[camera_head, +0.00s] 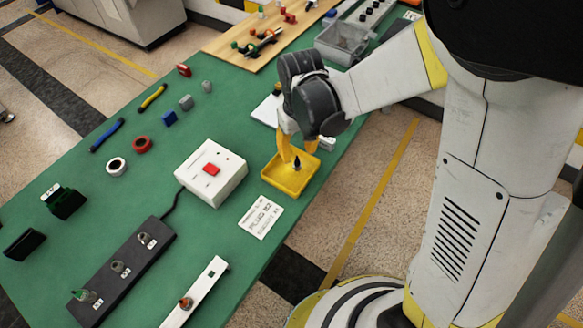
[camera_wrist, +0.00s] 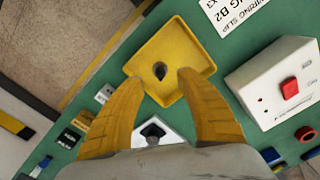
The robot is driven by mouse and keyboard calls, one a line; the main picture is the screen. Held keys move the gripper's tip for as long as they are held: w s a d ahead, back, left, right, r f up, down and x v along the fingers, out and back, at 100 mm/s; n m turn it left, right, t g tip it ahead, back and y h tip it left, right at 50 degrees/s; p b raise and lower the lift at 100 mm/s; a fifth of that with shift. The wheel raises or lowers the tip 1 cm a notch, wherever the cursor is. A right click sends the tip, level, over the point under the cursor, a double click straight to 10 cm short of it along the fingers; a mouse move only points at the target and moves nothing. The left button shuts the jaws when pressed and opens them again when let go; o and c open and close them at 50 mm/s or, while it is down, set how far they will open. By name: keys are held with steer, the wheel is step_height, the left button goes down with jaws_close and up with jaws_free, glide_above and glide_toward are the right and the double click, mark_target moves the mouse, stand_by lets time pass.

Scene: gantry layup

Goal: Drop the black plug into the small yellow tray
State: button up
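The small yellow tray (camera_head: 272,176) stands on the green table near its right edge, and it also shows in the wrist view (camera_wrist: 185,38). The black plug (camera_head: 297,164) is inside the tray, dark with a pointed top in the head view. In the wrist view the plug (camera_wrist: 160,70) shows against the tray floor, just beyond and between my fingertips. My gripper (camera_head: 297,149) is above the tray, pointing down. Its two yellow fingers (camera_wrist: 160,80) are spread apart, with visible gaps to the plug. They hold nothing.
A white box with a red button (camera_head: 211,170) stands left of the tray. A printed card (camera_head: 262,217) lies in front. A black strip with several connectors (camera_head: 122,270) is at lower left. A grey bin (camera_head: 343,42) and wooden board (camera_head: 240,42) are farther back.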

steer(key=shift+r, duration=0.1)
step_height(320, 180, up, 12)
stand_by(0.4)
steer(key=s+d+r+m+t, duration=0.4)
steer(key=s+d+t, duration=0.3)
steer(key=s+d, duration=0.3)
steer(key=d, duration=0.3)
steer(key=shift+s+d+r, duration=0.25)
steer(key=shift+s+r, duration=0.05)
steer(key=shift+s, duration=0.1)
stand_by(1.7)
